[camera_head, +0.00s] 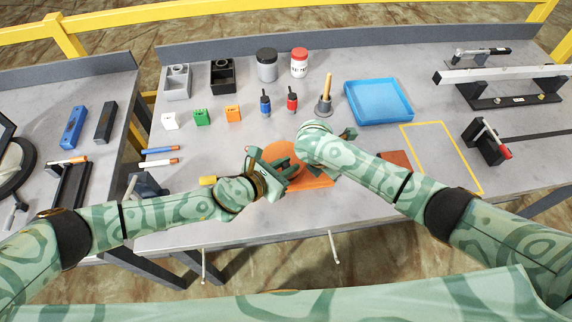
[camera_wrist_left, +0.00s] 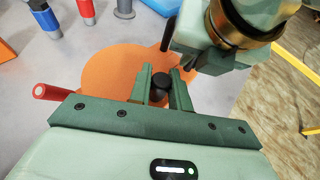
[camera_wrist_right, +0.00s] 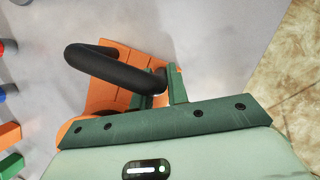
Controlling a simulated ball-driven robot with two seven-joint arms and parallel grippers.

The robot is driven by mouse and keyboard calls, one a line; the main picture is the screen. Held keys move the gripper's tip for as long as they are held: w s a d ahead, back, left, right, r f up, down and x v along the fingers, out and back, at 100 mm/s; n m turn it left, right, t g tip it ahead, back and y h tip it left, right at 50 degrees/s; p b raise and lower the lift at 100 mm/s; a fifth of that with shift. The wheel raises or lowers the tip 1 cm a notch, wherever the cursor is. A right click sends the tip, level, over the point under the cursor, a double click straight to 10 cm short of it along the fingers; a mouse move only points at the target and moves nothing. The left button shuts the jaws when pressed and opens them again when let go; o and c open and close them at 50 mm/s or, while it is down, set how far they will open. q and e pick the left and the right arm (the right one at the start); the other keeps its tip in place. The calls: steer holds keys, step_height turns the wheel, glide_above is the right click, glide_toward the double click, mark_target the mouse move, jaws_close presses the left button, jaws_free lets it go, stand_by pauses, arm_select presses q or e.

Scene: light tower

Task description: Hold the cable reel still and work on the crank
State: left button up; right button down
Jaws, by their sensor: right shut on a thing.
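The orange cable reel (camera_head: 283,152) stands near the table's front edge, partly covered by my arms. In the left wrist view its round orange face (camera_wrist_left: 108,72) shows. My left gripper (camera_wrist_left: 160,88) is over that face, with its fingers apart on either side of a small black knob (camera_wrist_left: 161,80). My right gripper (camera_wrist_right: 162,88) is shut on a curved black handle (camera_wrist_right: 112,68), above the reel's orange base (camera_wrist_right: 125,55). I cannot tell which part is the crank. In the head view my left gripper (camera_head: 277,172) is close beside my right wrist.
A red tube (camera_wrist_left: 52,92) lies left of the reel face. Blue and red bottles (camera_head: 291,99) and a grey wooden-handled tool (camera_head: 324,102) stand behind it. A blue tray (camera_head: 378,101) is at back right. A yellow-outlined area (camera_head: 440,150) is mostly clear.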

arm_select(q)
jaws_close()
steer(key=d+n+t+y, duration=0.1)
steer(key=n+t+y, duration=0.1)
steer(key=n, duration=0.1)
steer(key=shift+d, duration=0.15)
steer(key=shift+w+d+n+t+y, duration=0.15)
steer(key=shift+n+t+y, duration=0.25)
steer(key=shift+y, duration=0.25)
steer(key=shift+w+d+n+t+y, duration=0.1)
steer(key=shift+n+t+y, duration=0.2)
steer(key=shift+n+y, duration=0.3)
steer(key=o, duration=0.6)
jaws_free()
